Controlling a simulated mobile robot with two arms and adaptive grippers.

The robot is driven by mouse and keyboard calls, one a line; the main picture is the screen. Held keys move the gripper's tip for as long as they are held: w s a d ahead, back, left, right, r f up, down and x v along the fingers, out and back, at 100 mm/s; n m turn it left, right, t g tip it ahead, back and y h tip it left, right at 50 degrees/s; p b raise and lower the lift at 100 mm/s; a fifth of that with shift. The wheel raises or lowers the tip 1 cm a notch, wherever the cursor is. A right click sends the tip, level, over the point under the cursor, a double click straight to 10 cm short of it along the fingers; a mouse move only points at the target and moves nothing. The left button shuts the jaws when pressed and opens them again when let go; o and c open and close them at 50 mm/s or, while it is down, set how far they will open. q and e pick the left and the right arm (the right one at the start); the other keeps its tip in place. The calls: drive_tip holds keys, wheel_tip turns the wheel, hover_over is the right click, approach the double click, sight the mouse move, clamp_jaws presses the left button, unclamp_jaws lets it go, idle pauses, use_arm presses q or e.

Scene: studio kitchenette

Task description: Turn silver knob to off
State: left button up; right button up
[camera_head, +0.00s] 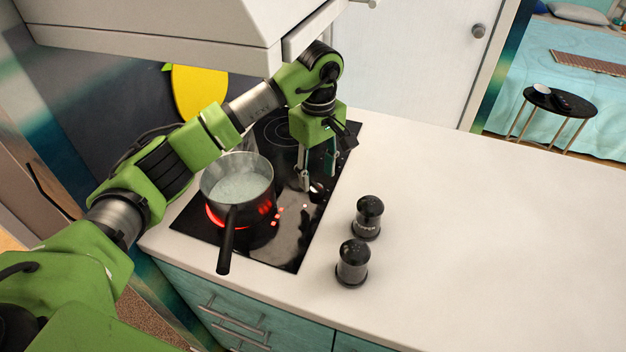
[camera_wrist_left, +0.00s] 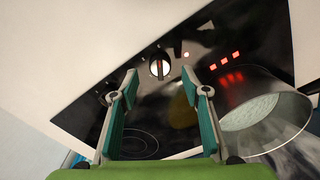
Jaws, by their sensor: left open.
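The silver knob (camera_head: 317,187) sits on the black cooktop (camera_head: 291,254), right of the pot. My left gripper (camera_head: 318,178) points down over the cooktop, close to the knob. In the wrist view its open fingers (camera_wrist_left: 159,80) stand on either side, with the knob just beyond the tips in the picture. I see no grip on it. My right gripper is not in view.
A pot (camera_head: 262,203) of bubbling water stands on a glowing red burner, its handle toward the counter front. Red indicator lights (camera_wrist_left: 225,61) are lit. Two black shakers (camera_head: 368,217) (camera_head: 352,263) stand on the white counter (camera_head: 480,230). A hood (camera_head: 160,25) hangs above.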

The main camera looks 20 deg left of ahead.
sight(317, 185)
use_arm(q)
wheel_tip(317, 185, down, 3)
drive_tip(key=shift+f+p, duration=0.15)
drive_tip(key=shift+p, duration=0.2)
drive_tip(key=shift+a+f, duration=0.1)
drive_tip(key=shift+f, duration=0.2)
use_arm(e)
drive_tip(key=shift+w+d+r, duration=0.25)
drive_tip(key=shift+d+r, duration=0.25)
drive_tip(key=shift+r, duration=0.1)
use_arm(q)
drive_tip(key=c, duration=1.1)
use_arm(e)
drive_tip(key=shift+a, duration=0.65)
